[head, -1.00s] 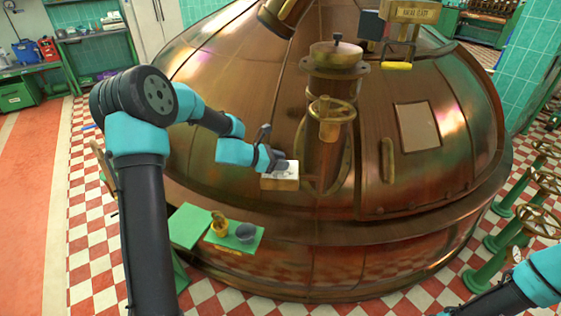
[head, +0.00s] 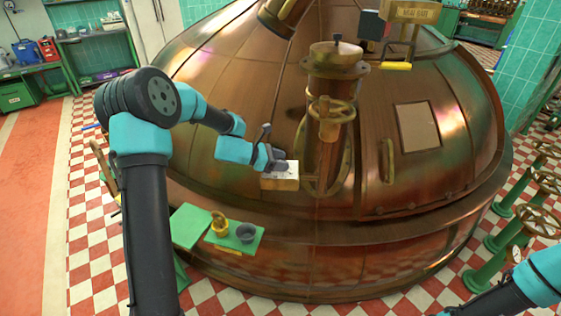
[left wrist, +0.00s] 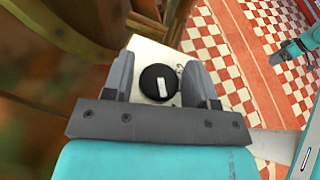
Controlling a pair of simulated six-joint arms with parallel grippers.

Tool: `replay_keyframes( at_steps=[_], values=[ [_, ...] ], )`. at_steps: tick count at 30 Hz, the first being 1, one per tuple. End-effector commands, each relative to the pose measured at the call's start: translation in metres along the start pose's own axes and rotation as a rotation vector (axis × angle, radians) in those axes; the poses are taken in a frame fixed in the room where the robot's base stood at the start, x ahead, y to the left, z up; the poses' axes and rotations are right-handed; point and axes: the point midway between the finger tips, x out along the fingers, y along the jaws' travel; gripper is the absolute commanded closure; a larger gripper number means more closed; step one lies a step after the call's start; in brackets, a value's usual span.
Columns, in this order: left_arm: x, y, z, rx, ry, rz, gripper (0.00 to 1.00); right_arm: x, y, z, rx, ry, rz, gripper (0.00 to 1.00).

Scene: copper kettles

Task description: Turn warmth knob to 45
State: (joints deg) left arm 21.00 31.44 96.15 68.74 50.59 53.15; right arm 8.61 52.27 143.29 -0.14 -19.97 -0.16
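The warmth knob (left wrist: 158,83) is a round black dial with a white pointer bar, on the pale face of a small box (left wrist: 150,50). In the head view that box (head: 284,184) sits against the copper kettle (head: 240,80). My left gripper (left wrist: 163,78) has its two grey fingers on either side of the knob, with a visible gap each side. In the head view the left gripper (head: 276,160) is at the box and hides the knob.
Green valve stands (head: 505,240) line the right side.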

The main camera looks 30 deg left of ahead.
Motion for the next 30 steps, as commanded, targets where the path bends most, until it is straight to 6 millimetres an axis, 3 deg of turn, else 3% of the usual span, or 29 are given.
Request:
replay_keyframes(
  at_steps=[4, 16, 23, 30],
  values=[
    [0.000, 0.000, 0.000, -0.001, 0.000, 0.000, 0.35, 0.000, 0.000, 0.000, 0.000, 0.000, 0.000, 0.41],
    [-0.009, 0.000, 0.000, -0.001, 0.000, 0.001, 0.35, 0.000, 0.000, 0.000, 0.000, 0.000, 0.000, 0.41],
    [-0.042, 0.001, 0.000, -0.001, 0.000, 0.003, 0.35, 0.000, 0.000, 0.000, 0.000, 0.000, 0.000, 0.41],
    [-0.089, 0.000, 0.000, -0.001, 0.000, 0.003, 0.35, 0.000, 0.000, 0.000, 0.000, 0.000, 0.000, 0.41]
  ],
)
